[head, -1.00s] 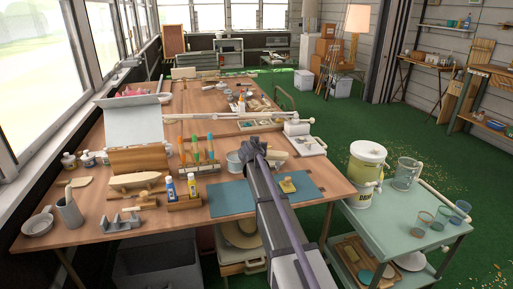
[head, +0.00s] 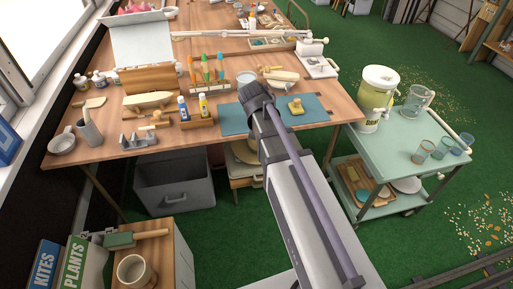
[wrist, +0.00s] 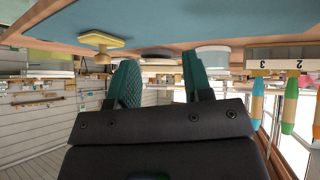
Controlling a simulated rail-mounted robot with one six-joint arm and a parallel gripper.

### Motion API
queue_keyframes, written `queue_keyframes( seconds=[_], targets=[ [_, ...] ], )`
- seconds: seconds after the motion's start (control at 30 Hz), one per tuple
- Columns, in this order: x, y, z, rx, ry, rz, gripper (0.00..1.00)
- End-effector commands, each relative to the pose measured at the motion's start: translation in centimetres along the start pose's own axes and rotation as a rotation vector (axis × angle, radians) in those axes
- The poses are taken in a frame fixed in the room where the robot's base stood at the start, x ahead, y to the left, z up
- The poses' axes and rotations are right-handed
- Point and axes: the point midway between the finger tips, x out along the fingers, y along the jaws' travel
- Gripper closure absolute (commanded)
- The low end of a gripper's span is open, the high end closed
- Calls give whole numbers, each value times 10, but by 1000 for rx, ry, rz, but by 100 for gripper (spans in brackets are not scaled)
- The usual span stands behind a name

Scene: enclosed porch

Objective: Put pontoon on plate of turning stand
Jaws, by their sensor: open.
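My gripper (head: 256,92) is over the blue mat (head: 233,120) near the workbench's front edge. Its two green fingers (wrist: 160,82) stand apart with nothing between them in the wrist view, which is upside down. A long pale wooden hull-shaped piece (head: 149,100) lies on the left of the bench; a smaller pale piece (head: 284,75) lies behind the mat. I cannot tell which is the pontoon. I cannot pick out the turning stand for sure; a dark round disc (wrist: 157,52) shows beyond the fingers. A yellow piece with a knob (head: 296,106) sits on the mat, also in the wrist view (wrist: 100,42).
Bottles in a wooden holder (head: 197,122), a grey mug (head: 90,133) and a pale bucket (head: 246,77) stand on the bench. Upright coloured tools (head: 206,70) stand behind. A green cart (head: 400,146) with a drink dispenser (head: 377,95) is at right.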

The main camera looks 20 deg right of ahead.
Motion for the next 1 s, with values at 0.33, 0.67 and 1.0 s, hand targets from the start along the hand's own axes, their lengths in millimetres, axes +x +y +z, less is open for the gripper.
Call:
queue_keyframes(
  seconds=[0.33, 0.67, 1.0],
  targets=[
    [-113, -3, 197, -400, -668, -303, 54],
    [-130, 0, 180, -401, -668, -303, 54],
    [-221, 17, 100, -400, -667, -300, 54]
  ],
)
